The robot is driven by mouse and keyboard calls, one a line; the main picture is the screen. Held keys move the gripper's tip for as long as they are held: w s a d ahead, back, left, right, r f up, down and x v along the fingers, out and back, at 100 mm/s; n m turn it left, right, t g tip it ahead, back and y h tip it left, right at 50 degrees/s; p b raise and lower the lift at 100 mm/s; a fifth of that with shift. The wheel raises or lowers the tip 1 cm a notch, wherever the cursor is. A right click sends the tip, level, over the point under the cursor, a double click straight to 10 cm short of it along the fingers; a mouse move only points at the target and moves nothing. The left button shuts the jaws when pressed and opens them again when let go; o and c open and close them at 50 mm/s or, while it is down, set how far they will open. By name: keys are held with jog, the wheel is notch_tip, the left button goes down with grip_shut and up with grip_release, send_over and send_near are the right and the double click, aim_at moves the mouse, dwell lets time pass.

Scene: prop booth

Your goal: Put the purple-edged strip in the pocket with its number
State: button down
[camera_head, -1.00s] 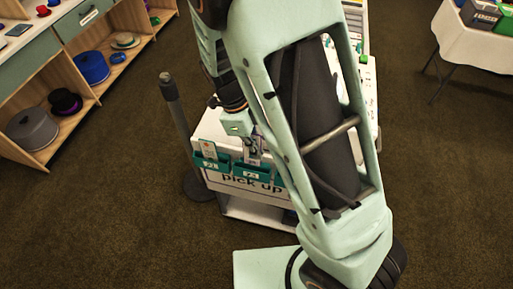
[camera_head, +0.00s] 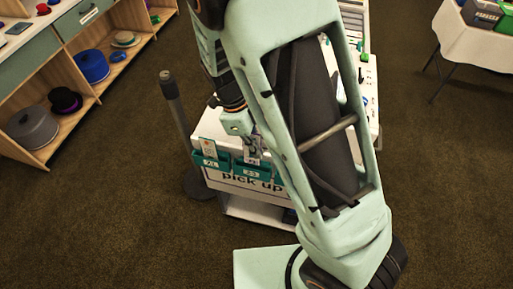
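My gripper (camera_head: 252,146) points down at the front of the white pick-up stand, just above the second teal pocket (camera_head: 250,169). My arm covers part of it, and it is too small to tell whether its fingers are open or shut. Something pale shows at the fingers, but I cannot make out a strip or a purple edge. Another teal pocket (camera_head: 211,161) hangs to the left, with a pale strip with an orange mark (camera_head: 208,146) standing in it. Both pockets bear number labels too small to read surely.
The white stand (camera_head: 222,185) reads "pick up". A dark post (camera_head: 177,110) stands close on its left. A wooden shelf (camera_head: 100,88) with hats is at the left, a cloth-covered table (camera_head: 470,40) at the upper right. Small items on the stand's top are partly hidden by my arm.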

aim_at(258, 165)
jog(key=shift+f, duration=0.2)
jog(key=shift+f+b, duration=2.2)
jog(key=shift+f, duration=0.85)
jog(key=c, duration=2.1)
grip_release()
jog(key=v, duration=1.2)
jog(key=shift+a+r, duration=0.1)
